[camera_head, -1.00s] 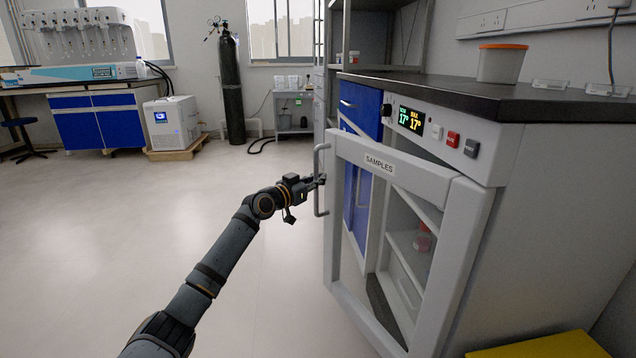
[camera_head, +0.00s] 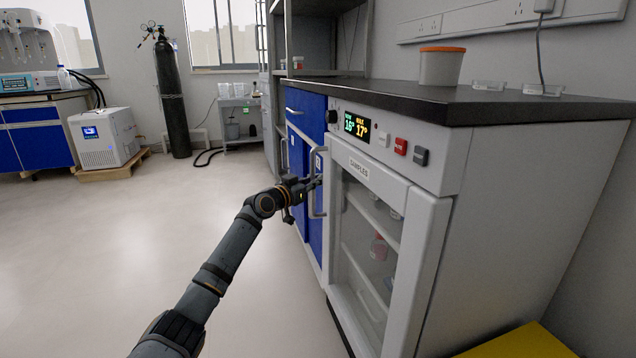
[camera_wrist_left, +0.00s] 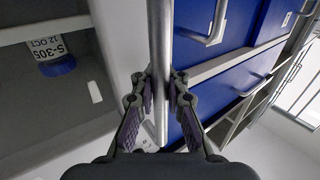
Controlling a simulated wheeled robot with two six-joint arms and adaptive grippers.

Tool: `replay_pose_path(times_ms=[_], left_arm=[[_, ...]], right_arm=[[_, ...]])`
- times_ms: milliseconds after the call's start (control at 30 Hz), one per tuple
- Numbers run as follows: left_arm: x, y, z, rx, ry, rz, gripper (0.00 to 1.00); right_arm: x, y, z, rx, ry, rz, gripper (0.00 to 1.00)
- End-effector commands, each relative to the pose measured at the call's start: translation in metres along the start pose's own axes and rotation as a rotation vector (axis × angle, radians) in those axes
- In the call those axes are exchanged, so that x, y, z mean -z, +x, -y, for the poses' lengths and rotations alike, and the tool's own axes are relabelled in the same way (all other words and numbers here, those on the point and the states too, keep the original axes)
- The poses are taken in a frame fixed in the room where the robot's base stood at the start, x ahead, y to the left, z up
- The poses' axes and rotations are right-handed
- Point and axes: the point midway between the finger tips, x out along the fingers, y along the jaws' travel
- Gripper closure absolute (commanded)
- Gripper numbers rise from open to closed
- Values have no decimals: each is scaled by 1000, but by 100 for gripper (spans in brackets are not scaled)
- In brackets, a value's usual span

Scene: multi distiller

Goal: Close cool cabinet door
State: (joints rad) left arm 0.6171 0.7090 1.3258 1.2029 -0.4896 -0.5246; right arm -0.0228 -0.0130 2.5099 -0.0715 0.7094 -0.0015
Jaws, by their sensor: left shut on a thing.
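The cool cabinet door (camera_head: 426,262) is a white frame with a glass pane and a SAMPLES label, on the cabinet under the dark counter. In the head view it looks nearly flush with the cabinet front; I cannot tell whether a small gap is left. Its vertical metal handle (camera_head: 316,185) is at the door's left edge and also shows in the left wrist view (camera_wrist_left: 160,70). My left gripper (camera_head: 312,184) is shut on the handle, with a finger on each side of it in the left wrist view (camera_wrist_left: 161,100). My right gripper is not in view.
Blue cabinets (camera_head: 303,165) stand just left of the cool cabinet. A display (camera_head: 357,126) and buttons are above the door. A yellow object (camera_head: 520,343) lies on the floor at lower right. The floor to the left (camera_head: 120,240) is clear.

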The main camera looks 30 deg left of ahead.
Motion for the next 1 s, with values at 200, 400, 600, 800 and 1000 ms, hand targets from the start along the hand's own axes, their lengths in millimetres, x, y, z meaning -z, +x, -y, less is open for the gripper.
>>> replay_pose_path(times_ms=[200,400,600,800,1000], left_arm=[[-5,0,-6,-14,-10,9,100],[-5,0,-7,-15,-10,9,88],[-4,0,-5,-11,-7,8,63],[-3,0,-3,-7,-4,6,63],[-3,-8,0,-3,2,7,63]], right_arm=[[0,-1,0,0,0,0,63],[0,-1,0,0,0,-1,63],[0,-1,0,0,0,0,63],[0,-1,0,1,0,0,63],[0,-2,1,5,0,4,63]])
